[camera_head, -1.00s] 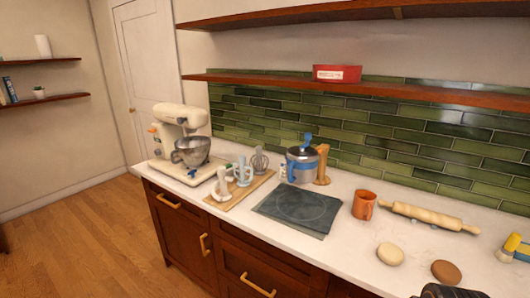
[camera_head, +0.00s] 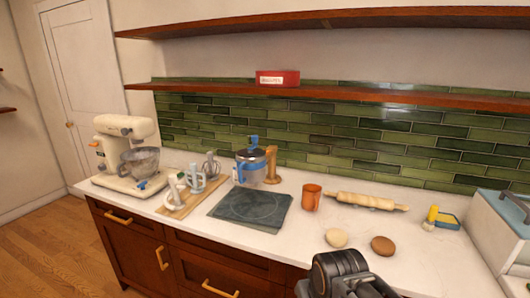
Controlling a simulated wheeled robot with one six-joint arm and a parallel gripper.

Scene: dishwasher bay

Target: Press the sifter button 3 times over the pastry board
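A dark flat board (camera_head: 232,211) with a faint round marking lies on the white counter; I cannot tell whether it is the pastry board. An orange cup (camera_head: 311,198) with a side handle stands to its right. I cannot tell which of these is the sifter, and no button can be made out. My black gripper (camera_head: 345,277) shows at the bottom edge, in front of the counter and apart from these things. Its fingertips are not clear.
A cream stand mixer (camera_head: 123,132) and a wooden board (camera_head: 167,209) with whisk-like attachments stand left. A rolling pin (camera_head: 367,201), two round lumps (camera_head: 336,238), a yellow-handled brush (camera_head: 431,217) and a pale box (camera_head: 503,225) are right. A shelf (camera_head: 350,105) overhangs the back.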

